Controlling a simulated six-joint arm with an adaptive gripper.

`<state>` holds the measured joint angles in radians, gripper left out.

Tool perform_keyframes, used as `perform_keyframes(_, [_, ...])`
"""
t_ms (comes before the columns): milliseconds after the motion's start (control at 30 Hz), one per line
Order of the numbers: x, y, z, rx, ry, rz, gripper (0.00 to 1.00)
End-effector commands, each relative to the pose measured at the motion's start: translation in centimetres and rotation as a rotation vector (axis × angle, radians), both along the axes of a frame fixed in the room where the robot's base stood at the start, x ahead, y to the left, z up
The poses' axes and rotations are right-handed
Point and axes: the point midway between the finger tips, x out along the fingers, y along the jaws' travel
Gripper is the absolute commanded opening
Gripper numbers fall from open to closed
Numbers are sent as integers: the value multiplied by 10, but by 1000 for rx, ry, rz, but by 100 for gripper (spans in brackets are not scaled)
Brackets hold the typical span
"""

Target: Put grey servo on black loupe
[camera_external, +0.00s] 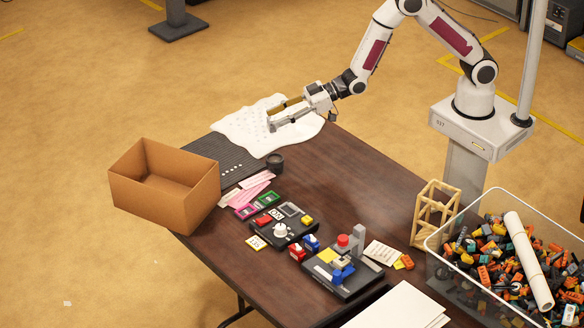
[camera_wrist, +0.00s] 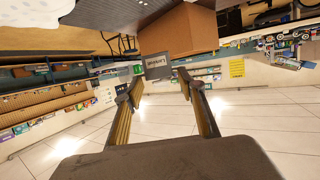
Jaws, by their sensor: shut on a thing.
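The grey servo (camera_wrist: 157,66), a small grey block with lettering, sits between the fingertips of my gripper (camera_wrist: 157,82) in the wrist view. My gripper is shut on it. In the external view my gripper (camera_external: 271,116) is tilted well over, its fingers pointing left above the white sheet at the table's far end. The servo is too small there to make out clearly. The black loupe (camera_external: 275,163), a short dark cylinder, stands upright on the table below my gripper, nearer the camera and apart from it. I cannot make out the loupe in the wrist view.
An open cardboard box (camera_external: 186,205) stands at the left edge beside a dark ribbed mat (camera_external: 228,152). Pink papers, cards and two black control panels (camera_external: 282,232) fill the front. A wooden frame (camera_external: 434,213) and a parts bin (camera_external: 440,258) stand right. The table's middle is clear.

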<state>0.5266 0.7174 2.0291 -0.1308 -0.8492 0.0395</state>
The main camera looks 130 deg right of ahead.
Motion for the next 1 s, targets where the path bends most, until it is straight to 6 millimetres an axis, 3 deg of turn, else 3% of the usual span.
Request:
perform_keyframes(167, [-2,9,-5,14,16,27,18])
perform_keyframes(633, [-2,9,-8,21,15,27,18])
perform_keyframes(1000, [-2,10,-44,21,17,27,18])
